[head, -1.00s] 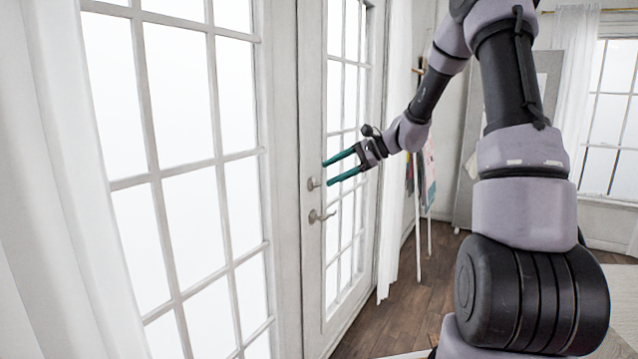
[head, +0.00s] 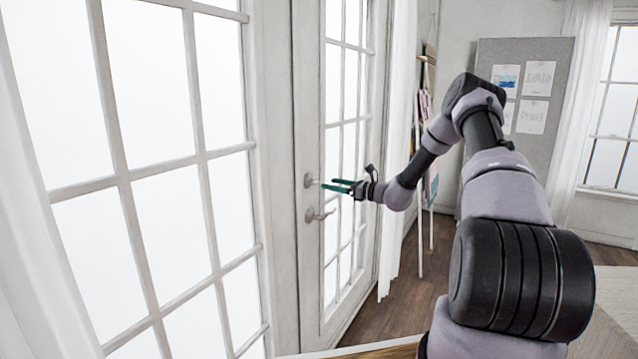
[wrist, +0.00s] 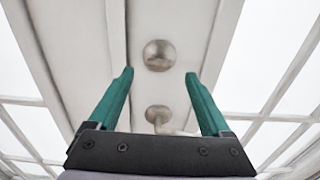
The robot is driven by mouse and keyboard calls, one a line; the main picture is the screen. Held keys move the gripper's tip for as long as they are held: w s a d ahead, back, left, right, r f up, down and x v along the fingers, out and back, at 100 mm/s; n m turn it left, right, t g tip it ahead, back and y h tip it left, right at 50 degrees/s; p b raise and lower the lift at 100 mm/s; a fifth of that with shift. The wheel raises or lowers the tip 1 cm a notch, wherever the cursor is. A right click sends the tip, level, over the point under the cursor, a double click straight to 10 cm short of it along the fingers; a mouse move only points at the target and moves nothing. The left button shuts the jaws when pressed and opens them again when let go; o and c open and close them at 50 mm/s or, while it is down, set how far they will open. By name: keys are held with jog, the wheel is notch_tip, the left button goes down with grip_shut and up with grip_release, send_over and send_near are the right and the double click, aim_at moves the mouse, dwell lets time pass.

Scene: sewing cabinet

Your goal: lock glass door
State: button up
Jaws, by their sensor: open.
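The glass door (head: 325,285) is a white paned door that looks closed in its frame. A round metal lock knob (head: 309,181) sits on its left edge, above a metal lever handle (head: 318,215). My gripper (head: 328,184) is open, with its teal fingers pointing at the door close to the lock knob. In the wrist view, the lock knob (wrist: 158,55) lies beyond the fingertips, about centred between them and slightly above. The lever handle (wrist: 160,118) shows lower down between the fingers (wrist: 160,74). Nothing is held, and I cannot tell any contact with the knob.
A paned window panel (head: 150,175) is left of the door. A white curtain (head: 398,160) and a rack with hanging items (head: 427,110) stand to its right. A grey pinboard (head: 555,85) is at the back. Wooden floor (head: 412,285) is open beside the door.

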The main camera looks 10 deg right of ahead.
aim_at(317, 182)
jog(key=x, duration=0.6)
jog(key=shift+a, duration=0.1)
grip_shut()
jog(key=shift+n, duration=0.4)
jog(key=n, duration=0.3)
jog(key=shift+s+f+n, duration=0.1)
jog(key=shift+n, duration=0.3)
jog(key=n, duration=0.4)
jog(key=shift+a+n, duration=0.1)
jog(key=shift+n, duration=0.2)
jog(key=n, duration=0.8)
jog(key=shift+s+f+n, duration=0.1)
jog(key=shift+f+n, duration=0.1)
jog(key=shift+n, duration=0.4)
